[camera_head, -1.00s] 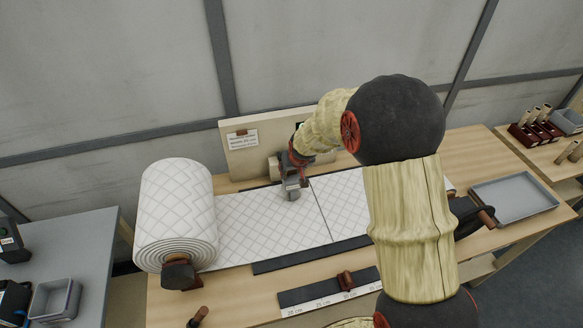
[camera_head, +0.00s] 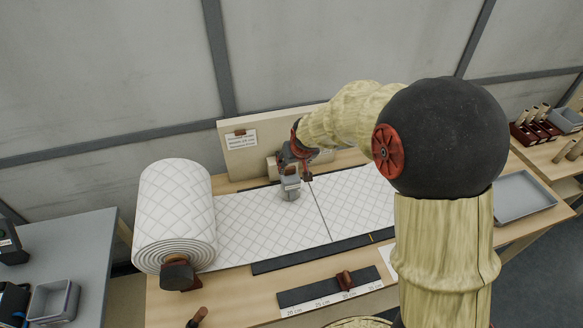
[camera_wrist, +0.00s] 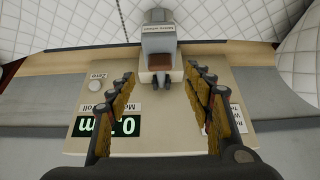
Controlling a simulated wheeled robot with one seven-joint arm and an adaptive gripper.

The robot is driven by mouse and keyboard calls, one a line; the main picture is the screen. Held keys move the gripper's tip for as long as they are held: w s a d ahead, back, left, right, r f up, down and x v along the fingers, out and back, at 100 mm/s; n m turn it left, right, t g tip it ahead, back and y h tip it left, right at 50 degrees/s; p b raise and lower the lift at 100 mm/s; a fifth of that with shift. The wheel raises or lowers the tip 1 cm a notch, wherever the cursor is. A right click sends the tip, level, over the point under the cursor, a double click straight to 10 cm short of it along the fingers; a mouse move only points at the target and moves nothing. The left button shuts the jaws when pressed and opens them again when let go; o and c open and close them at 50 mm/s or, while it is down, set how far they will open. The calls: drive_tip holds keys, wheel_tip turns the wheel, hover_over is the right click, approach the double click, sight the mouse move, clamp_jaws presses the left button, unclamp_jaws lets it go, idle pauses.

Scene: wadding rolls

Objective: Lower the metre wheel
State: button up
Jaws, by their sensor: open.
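The metre wheel (camera_head: 290,187) is a small grey unit over the quilted white wadding (camera_head: 255,220) on the bench; I cannot tell whether it touches the wadding. In the wrist view, the wheel's grey housing (camera_wrist: 158,38) with a brown grip (camera_wrist: 159,61) is at top centre, in front of a beige board (camera_wrist: 165,128). My gripper (camera_head: 294,160) is just above and behind the wheel in the head view. In the wrist view, my gripper (camera_wrist: 161,88) is open, its yellow-padded fingers on either side below the brown grip, apart from it.
A large wadding roll (camera_head: 175,215) stands left. A dark ruler strip with a brown slider (camera_head: 344,281) lies in front. A grey tray (camera_head: 522,197) is at right.

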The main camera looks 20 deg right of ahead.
drive_tip(key=shift+v, duration=2.15)
drive_tip(key=shift+f, duration=0.1)
drive_tip(key=s+r+b, duration=0.3)
drive_tip(key=s, duration=1.3)
drive_tip(key=s+r+b, duration=0.3)
drive_tip(key=s+r, duration=0.1)
drive_tip(key=s, duration=1.2)
drive_tip(key=shift+r, duration=0.3)
drive_tip(key=shift+w, duration=0.1)
